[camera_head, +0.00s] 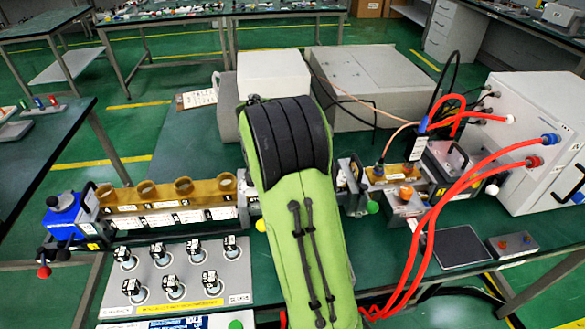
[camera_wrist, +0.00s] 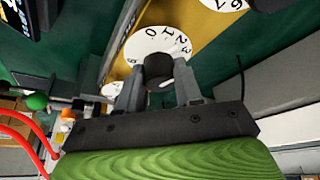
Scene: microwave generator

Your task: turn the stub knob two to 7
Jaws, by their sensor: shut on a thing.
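In the wrist view a black round knob (camera_wrist: 158,68) stands in front of a white dial (camera_wrist: 150,40) on a tan bar. The digits 0, 1, 2 and 3 show along the dial's edge. My gripper (camera_wrist: 159,78) has one grey finger on each side of the knob and is shut on it. I cannot make out a pointer mark, so the knob's setting is unclear. A second white dial (camera_wrist: 226,3) is cut off at the top right, and a third (camera_wrist: 112,89) is partly hidden at the left. In the head view my green arm hides my gripper and the knob.
In the head view a tan bar (camera_head: 125,208) with several round collars lies at the left, ending in a blue block (camera_head: 63,215). A panel of several switches (camera_head: 225,272) is in front. Red cables (camera_head: 432,225) run at the right to a white cabinet (camera_head: 535,140).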

